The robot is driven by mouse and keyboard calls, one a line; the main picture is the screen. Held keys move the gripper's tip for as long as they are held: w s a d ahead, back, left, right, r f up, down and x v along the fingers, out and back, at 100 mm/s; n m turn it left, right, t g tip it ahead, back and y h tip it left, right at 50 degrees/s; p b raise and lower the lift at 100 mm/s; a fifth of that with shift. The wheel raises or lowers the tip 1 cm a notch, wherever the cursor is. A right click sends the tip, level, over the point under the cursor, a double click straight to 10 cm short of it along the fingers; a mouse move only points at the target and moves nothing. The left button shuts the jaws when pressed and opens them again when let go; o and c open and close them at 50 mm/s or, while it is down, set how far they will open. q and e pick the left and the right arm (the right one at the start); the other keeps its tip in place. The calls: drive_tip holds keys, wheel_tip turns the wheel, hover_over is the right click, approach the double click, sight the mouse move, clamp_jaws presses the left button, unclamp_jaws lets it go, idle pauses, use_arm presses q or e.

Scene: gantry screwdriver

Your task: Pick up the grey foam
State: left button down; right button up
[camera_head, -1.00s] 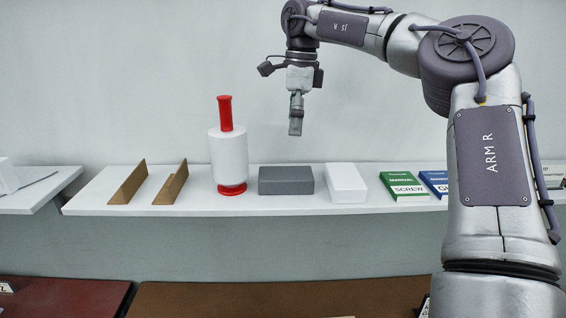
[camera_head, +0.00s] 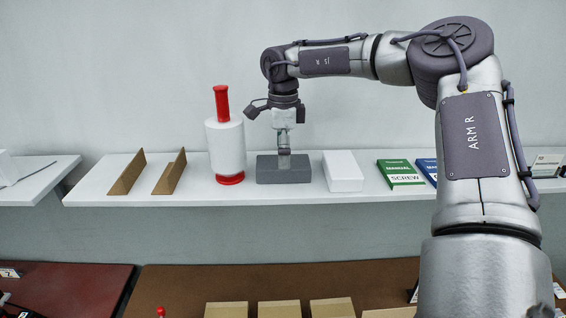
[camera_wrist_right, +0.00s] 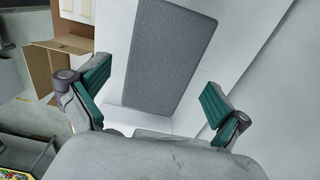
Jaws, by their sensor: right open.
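The grey foam (camera_head: 268,171) is a flat rectangular block lying on the white shelf (camera_head: 110,200) between a red-and-white roll and a white block. My right gripper (camera_head: 284,160) points down at the foam in the head view, over its right half. In the right wrist view the gripper (camera_wrist_right: 153,95) is open, its green-padded fingers apart, with the foam (camera_wrist_right: 165,55) showing ahead between and beyond them. Nothing is between the pads. I cannot tell whether the fingertips touch the foam. My left gripper is not in view.
The red-and-white roll (camera_head: 226,147) stands close left of the foam, and the white block (camera_head: 343,172) lies close right. Green (camera_head: 400,174) and blue boxes are farther right. Two brown cardboard pieces (camera_head: 127,173) stand at the left. Cardboard boxes (camera_head: 279,309) lie below in front.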

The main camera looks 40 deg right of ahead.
wheel_tip(320, 180, down, 2)
drive_tip(key=shift+p, duration=0.35)
drive_tip(key=shift+w+d+f, duration=0.1)
drive_tip(key=shift+f, duration=0.25)
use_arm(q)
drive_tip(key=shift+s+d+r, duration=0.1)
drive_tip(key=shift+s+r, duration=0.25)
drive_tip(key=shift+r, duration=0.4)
use_arm(e)
drive_tip(key=c, duration=0.7)
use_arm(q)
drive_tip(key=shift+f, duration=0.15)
use_arm(e)
drive_tip(key=shift+r, duration=0.15)
